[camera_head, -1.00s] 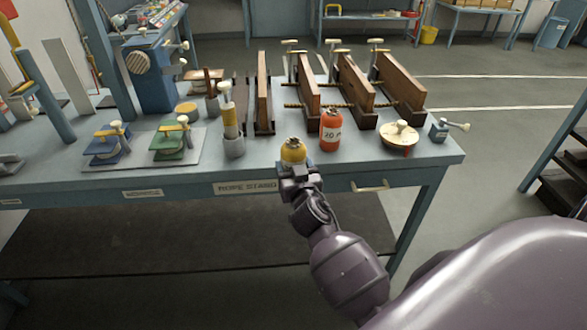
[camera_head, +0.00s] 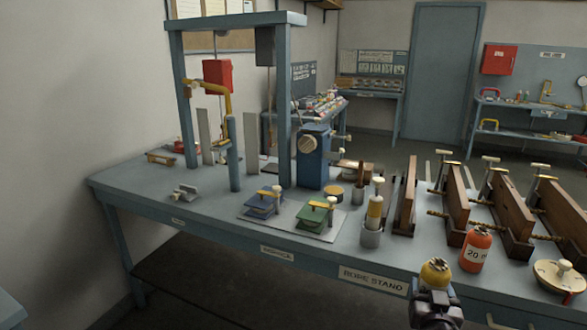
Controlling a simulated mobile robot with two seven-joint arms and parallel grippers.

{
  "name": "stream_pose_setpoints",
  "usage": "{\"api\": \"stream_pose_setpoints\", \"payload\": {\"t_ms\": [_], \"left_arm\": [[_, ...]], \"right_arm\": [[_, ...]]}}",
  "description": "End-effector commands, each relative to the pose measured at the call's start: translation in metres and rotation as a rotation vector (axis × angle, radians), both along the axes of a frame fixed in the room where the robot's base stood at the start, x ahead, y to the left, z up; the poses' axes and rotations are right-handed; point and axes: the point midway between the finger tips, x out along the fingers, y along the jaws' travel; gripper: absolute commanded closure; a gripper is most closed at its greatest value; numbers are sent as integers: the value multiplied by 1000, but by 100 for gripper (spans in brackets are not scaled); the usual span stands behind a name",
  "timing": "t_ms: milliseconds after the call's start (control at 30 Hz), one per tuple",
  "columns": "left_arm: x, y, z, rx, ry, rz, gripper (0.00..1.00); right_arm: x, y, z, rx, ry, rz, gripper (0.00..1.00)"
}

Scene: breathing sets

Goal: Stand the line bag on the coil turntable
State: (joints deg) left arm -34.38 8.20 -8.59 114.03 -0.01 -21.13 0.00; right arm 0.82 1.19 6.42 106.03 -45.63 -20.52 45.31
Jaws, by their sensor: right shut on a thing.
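A yellow rounded bag (camera_head: 436,272) with a dark drawn top is at the front edge of the bench, in the lower right. My right gripper (camera_head: 435,289) is shut on it from the front, and the fingers hide its lower part. I cannot tell whether the bag touches the bench. An orange bag (camera_head: 475,250) marked 20 stands upright just right of it. A round cream disc (camera_head: 560,277) with a knob, possibly the coil turntable, sits at the right edge, partly cut off. My left gripper is not in view.
Wooden vise-like boards (camera_head: 455,208) with screws stand behind the bags. Blue and green clamps (camera_head: 315,214) sit on a plate. A tall blue frame (camera_head: 176,100) rises at left. The bench's front left is mostly clear.

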Motion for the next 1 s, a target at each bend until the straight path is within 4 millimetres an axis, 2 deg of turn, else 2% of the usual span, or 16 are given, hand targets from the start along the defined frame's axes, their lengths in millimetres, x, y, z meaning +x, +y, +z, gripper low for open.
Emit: {"api": "stream_pose_setpoints", "payload": {"t_ms": [133, 267, 400, 500, 700, 1000], "left_arm": [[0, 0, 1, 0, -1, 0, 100], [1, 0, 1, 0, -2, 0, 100], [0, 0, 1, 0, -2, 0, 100], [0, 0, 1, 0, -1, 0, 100], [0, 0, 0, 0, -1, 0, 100], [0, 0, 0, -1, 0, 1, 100]], "right_arm": [[-4, 31, 32, -6, -10, 72, 72], [-24, 75, 52, -4, -7, 180, 72], [-53, 118, 61, -3, -4, 293, 72], [-71, 137, 58, -2, -2, 348, 72], [-83, 141, 45, -2, -4, 363, 72], [-84, 141, 43, 3, -4, 360, 72]]}}
